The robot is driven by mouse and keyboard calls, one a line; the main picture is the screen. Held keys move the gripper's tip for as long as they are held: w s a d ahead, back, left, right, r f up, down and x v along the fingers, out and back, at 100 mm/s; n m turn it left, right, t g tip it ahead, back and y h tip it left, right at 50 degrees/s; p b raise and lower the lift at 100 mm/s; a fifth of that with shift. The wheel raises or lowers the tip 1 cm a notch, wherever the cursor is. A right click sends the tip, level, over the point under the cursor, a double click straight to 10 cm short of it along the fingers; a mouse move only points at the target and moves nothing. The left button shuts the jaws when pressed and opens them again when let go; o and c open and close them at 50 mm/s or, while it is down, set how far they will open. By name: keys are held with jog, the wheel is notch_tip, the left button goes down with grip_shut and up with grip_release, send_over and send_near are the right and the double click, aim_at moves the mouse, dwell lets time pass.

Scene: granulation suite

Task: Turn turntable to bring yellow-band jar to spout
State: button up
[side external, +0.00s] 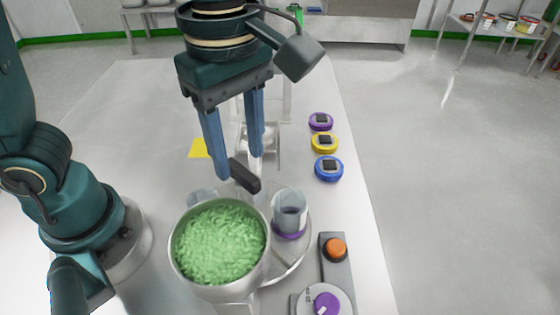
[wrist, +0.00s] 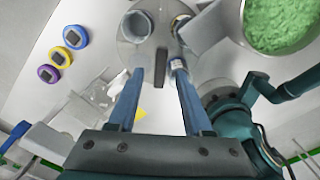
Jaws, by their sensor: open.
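The grey turntable (side external: 296,262) is partly hidden under a metal bowl of green granules (side external: 218,243). A clear jar with a purple band (side external: 290,215) stands on its right side. Another clear jar (side external: 199,197) shows partly behind the bowl; its band is hidden. A dark upright handle (side external: 244,176) rises from the turntable. My gripper (side external: 240,166) is open, pointing down, with its fingers on either side of the handle. In the wrist view the handle (wrist: 162,66) shows between the fingertips (wrist: 158,76), apart from both.
Purple (side external: 320,121), yellow (side external: 324,142) and blue (side external: 328,168) discs with dark tops lie along the table's right side. A yellow patch (side external: 200,148) marks the table at left.

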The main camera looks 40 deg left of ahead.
jog(key=shift+r, duration=1.4)
jog(key=shift+a+r+n+t, duration=0.45)
jog(key=shift+a+r, duration=0.3)
jog(key=shift+a, duration=0.3)
jog(key=s+a+f+m+t, duration=0.1)
jog(key=a+m, duration=0.3)
jog(key=m, duration=0.5)
jog(key=s+a+f+m+t, duration=0.2)
jog(key=a+f+m+t, duration=0.1)
jog(key=m, duration=0.7)
jog(key=shift+a+f+t, duration=0.35)
jog(key=shift+a+f, duration=0.15)
jog(key=shift+a, duration=0.2)
